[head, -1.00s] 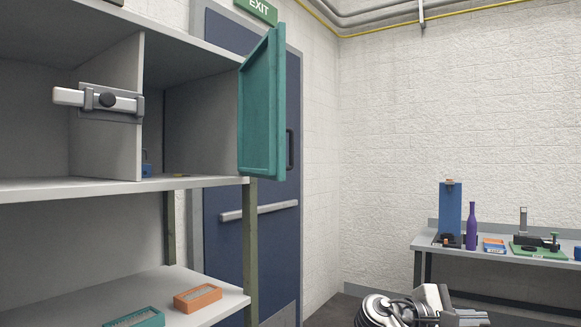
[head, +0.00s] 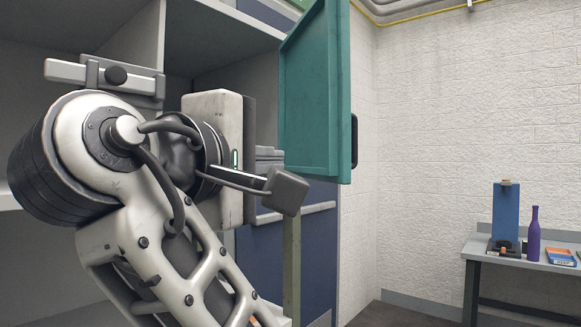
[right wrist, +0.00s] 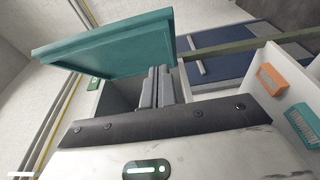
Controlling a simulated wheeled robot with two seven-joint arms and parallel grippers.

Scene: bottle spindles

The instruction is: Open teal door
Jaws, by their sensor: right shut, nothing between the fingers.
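The teal door (head: 318,95) stands swung open at the right side of the grey cabinet, its inner face towards me and a dark handle (head: 354,140) at its right edge. In the right wrist view the teal door (right wrist: 105,48) spans the upper left, beyond the fingers. My right gripper (head: 270,154) is in front of the cabinet opening, left of the door and lower. In the right wrist view its two fingers (right wrist: 156,88) are together and empty. I cannot tell whether they touch the door. My left gripper is not in view.
A latch bar (head: 105,76) sits on the cabinet's divider. At the right, a workbench (head: 480,255) carries a purple bottle (head: 533,235) and a blue stand (head: 506,212).

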